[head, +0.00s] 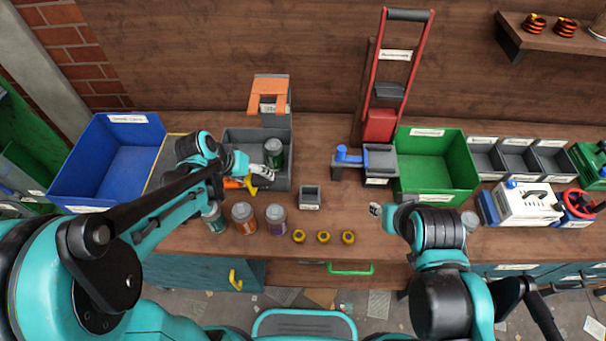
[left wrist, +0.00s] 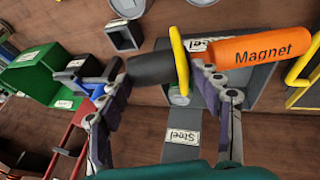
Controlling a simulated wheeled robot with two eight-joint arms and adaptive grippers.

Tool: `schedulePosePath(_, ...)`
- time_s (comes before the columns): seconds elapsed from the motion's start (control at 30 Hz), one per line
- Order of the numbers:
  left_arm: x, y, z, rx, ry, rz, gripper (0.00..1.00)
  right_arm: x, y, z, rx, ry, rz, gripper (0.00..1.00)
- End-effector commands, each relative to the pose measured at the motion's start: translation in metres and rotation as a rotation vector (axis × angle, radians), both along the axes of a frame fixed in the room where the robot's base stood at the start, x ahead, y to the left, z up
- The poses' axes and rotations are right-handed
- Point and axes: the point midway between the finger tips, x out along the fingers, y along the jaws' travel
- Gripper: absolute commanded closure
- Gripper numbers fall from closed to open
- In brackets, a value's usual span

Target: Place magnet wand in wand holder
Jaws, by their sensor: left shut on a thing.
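The magnet wand (left wrist: 250,48) has an orange body marked "Magnet", a black end and a yellow guard. My left gripper (left wrist: 165,90) is shut on it; the wand lies across the fingers in the left wrist view. In the head view the wand (head: 235,183) is partly hidden by my left gripper (head: 250,172), at the front of the grey steel bin (head: 285,183). A small open grey box (head: 310,192), which looks like the wand holder, stands on the bench right of the wand; its label is unreadable. My right gripper (head: 376,209) is over the bench; its fingers are unclear.
A can (head: 273,152) stands in the steel bin. Several cans (head: 243,217) and yellow rings (head: 323,237) line the front of the bench. A blue bin (head: 82,175) is at left, a green bin (head: 430,190) and a blue-levered device (head: 348,155) at right. Bench around the small box is clear.

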Motion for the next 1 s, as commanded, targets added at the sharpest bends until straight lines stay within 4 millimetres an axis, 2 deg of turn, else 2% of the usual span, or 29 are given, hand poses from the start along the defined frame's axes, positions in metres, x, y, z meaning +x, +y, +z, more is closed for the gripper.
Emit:
schedulePosePath(0.03,0.0,0.0,-0.009,0.001,0.0,0.001,0.95,0.0,0.0,-0.007,0.0,0.0,0.0,0.6)
schedulePosePath(0.13,0.0,0.001,-0.02,0.001,0.0,0.001,0.95,0.0,0.0,-0.013,0.0,0.001,0.0,0.6)
schedulePosePath(0.4,0.0,0.001,-0.068,0.0,0.0,0.0,0.95,0.0,0.0,-0.032,0.0,0.0,0.0,0.6)
schedulePosePath(0.57,0.0,0.001,-0.08,0.0,0.0,0.0,0.95,0.0,0.0,-0.036,0.0,0.0,0.0,0.6)
schedulePosePath(0.8,0.0,0.001,-0.112,0.0,0.0,0.0,0.95,-0.001,0.0,-0.05,0.0,0.0,0.0,0.6)
schedulePosePath(1.0,-0.001,0.001,-0.111,0.0,0.0,0.0,0.95,0.0,0.0,-0.049,0.0,0.0,0.0,0.6)
